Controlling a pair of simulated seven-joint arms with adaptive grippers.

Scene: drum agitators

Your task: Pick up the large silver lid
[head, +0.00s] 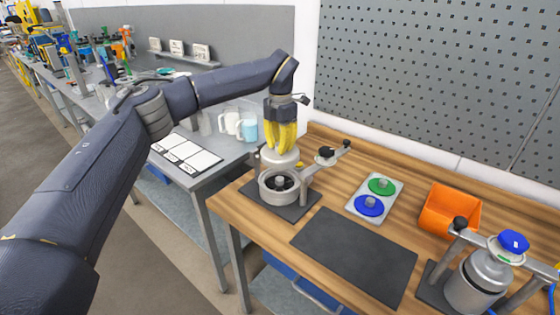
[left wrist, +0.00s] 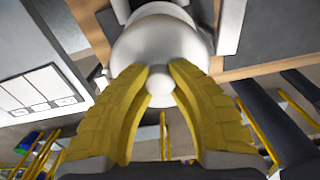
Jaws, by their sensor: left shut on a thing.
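The large silver lid (head: 279,161) is a pale, smooth dome at the left end of the wooden bench, by the rear of an open metal drum (head: 268,193). My left gripper (head: 281,148) comes down from above with yellow fingers and is shut on the lid. In the left wrist view the fingertips (left wrist: 160,74) close around the round knob of the lid (left wrist: 158,42). The drum's round mouth shows uncovered, with a grey part inside. I cannot tell how far the lid is from the drum. My right gripper is out of view.
A clamp arm with a black knob (head: 325,154) stands right of the drum. A tray with green and blue discs (head: 368,205), an orange bin (head: 449,211) and a second drum (head: 478,284) are further right. A dark mat (head: 355,253) lies bare in front.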

